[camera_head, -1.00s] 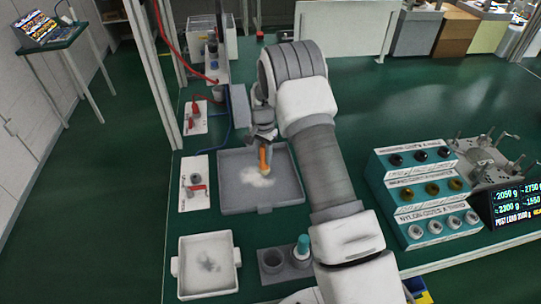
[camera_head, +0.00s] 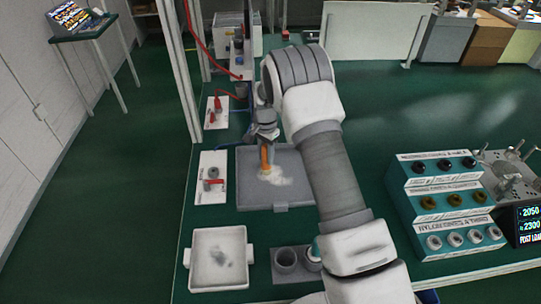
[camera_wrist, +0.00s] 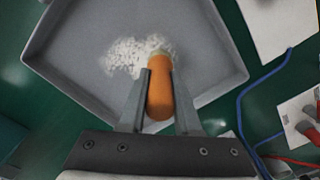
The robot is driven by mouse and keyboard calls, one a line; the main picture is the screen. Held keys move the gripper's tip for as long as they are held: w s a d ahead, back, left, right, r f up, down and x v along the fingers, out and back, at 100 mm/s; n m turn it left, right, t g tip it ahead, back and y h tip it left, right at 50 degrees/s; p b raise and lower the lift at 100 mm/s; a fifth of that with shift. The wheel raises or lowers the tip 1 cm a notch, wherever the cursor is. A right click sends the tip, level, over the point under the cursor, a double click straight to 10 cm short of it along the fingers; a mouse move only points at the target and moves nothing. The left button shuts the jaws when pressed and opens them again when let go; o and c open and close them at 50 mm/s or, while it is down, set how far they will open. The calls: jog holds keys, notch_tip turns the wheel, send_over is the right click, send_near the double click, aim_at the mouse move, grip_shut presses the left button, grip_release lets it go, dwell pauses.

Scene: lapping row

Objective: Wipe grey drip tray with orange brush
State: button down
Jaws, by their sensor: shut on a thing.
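The grey drip tray (camera_head: 250,196) lies on the green bench, left of my arm, and fills much of the wrist view (camera_wrist: 60,60). A pale whitish residue patch (camera_head: 275,177) is on its floor; it shows as white crumbs in the wrist view (camera_wrist: 125,55). My gripper (camera_wrist: 160,85) is shut on the orange brush (camera_wrist: 160,96), and holds it over the tray with the brush's head at the edge of the residue. The brush also shows in the head view (camera_head: 265,158). Its bristles are mostly hidden by the handle; whether they touch the floor is hard to tell.
A white tray (camera_head: 243,276) with a grey smudge stands in front. Beside it is a grey holder (camera_head: 286,262) with a teal-topped item partly behind my arm. White plates with red valves (camera_head: 211,185) and a blue hose line the left. A teal rack (camera_head: 445,205) stands right.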

jog(key=shift+a, duration=1.45)
jog(key=shift+s, duration=0.7)
jog(key=shift+s+d+b, duration=0.1)
jog(key=shift+d+b, duration=0.75)
jog(key=shift+d, duration=5.2)
jog(key=shift+s+r, duration=0.1)
jog(key=shift+s, duration=0.55)
jog(key=shift+a, duration=6.05)
jog(key=shift+s, duration=0.7)
jog(key=shift+d+b, duration=0.7)
jog(key=shift+d, duration=5.35)
jog(key=shift+f, duration=0.2)
